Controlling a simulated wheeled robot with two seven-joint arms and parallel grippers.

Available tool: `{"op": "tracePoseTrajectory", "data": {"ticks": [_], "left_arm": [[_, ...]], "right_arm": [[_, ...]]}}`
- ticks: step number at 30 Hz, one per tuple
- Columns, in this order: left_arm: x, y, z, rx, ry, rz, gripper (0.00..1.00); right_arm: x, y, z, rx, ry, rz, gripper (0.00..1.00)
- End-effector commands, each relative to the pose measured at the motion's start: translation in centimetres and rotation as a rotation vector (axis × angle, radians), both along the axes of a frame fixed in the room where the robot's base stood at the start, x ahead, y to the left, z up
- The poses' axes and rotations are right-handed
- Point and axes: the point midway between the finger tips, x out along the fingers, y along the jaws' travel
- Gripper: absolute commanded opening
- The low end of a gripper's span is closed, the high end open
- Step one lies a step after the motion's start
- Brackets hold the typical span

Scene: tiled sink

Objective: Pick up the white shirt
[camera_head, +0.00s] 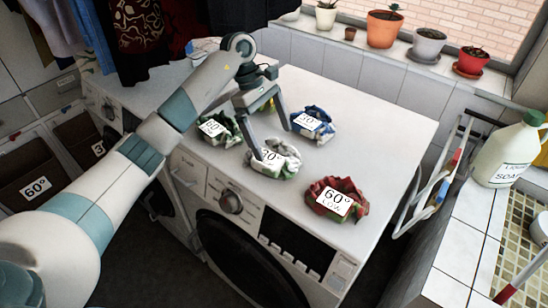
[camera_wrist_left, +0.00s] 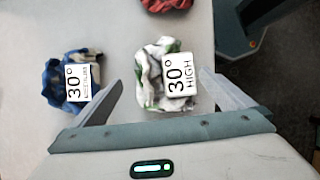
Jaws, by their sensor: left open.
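The white shirt (camera_head: 284,163) is a crumpled bundle with green patches and a white 30° tag. It lies on top of the washing machine, and the left wrist view shows it (camera_wrist_left: 148,75) with its tag reading 30° HIGH. My left gripper (camera_head: 273,142) is open over it, pointing down. In the left wrist view the two fingers (camera_wrist_left: 161,80) appear on either side of the shirt. One fingertip overlaps the shirt's left edge in the head view; I cannot tell whether it touches. My right gripper is not in view.
A blue bundle (camera_head: 315,115) lies close behind the white shirt, a green one (camera_head: 213,139) to its left, and a red one (camera_head: 318,190) at the front right. Potted plants (camera_head: 385,28) line the sill. A soap bottle (camera_head: 505,150) stands at right.

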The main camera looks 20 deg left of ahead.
Motion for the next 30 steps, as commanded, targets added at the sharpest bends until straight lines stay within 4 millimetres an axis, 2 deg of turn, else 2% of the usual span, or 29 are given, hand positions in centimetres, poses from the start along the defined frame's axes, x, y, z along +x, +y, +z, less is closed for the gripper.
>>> {"op": "tracePoseTrajectory", "data": {"ticks": [4, 9, 20, 30], "left_arm": [[-0.2, -0.5, -1.0, -0.001, 0.003, 0.0, 1.0], [-0.2, -0.8, -1.9, -0.001, 0.002, 0.001, 1.0], [-0.3, -1.0, -2.2, -0.001, 0.001, 0.0, 1.0], [-0.7, -2.4, -5.4, -0.001, 0.003, 0.001, 1.0]], "right_arm": [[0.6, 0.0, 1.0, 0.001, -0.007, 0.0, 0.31], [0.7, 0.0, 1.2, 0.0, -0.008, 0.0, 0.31], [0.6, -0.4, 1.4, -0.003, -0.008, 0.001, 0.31], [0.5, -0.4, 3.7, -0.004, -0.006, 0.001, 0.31]]}}
